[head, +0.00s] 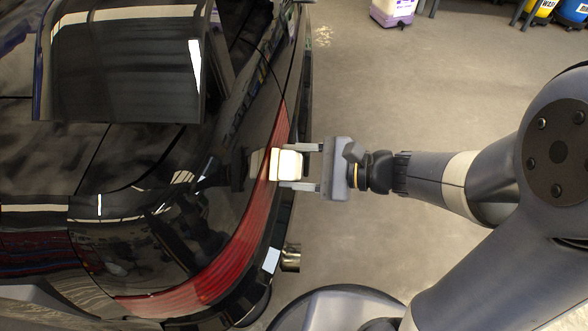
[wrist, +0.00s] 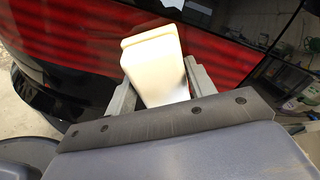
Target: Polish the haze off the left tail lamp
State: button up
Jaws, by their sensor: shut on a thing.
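The left tail lamp (head: 241,246) is a long red strip that wraps around the corner of a glossy black car. It also shows as red bands in the wrist view (wrist: 70,45). My gripper (head: 304,167) is shut on a cream-white block-shaped pad (head: 286,164), which also shows between the fingers in the wrist view (wrist: 160,65). The pad is at the upper end of the lamp, and its far face is at or very near the red surface. Whether it presses on the lamp is hidden. I cannot make out haze on the lamp.
The black car body (head: 130,245) fills the left side, with an exhaust tip (head: 290,257) low at its edge. The grey floor (head: 400,85) between is clear.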

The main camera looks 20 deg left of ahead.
jog(key=shift+w+a+r, duration=0.1)
jog(key=shift+w+a, duration=0.15)
jog(key=shift+w, duration=1.45)
jog(key=shift+w+a+f, duration=0.1)
jog(key=shift+w+a, duration=0.15)
jog(key=shift+w, duration=1.4)
jog(key=shift+w+a+r, duration=0.1)
jog(key=shift+w+a, duration=0.15)
jog(key=shift+w, duration=1.45)
jog(key=shift+w+f+p+v, duration=0.1)
jog(key=shift+f+p+v, duration=0.15)
jog(key=shift+v, duration=1.25)
jog(key=shift+w+f+p+v, duration=0.15)
jog(key=shift+p+v, duration=0.15)
jog(key=shift+v, duration=1.15)
jog(key=shift+d, duration=0.15)
jog(key=shift+v, duration=1.4)
jog(key=shift+w+f, duration=0.1)
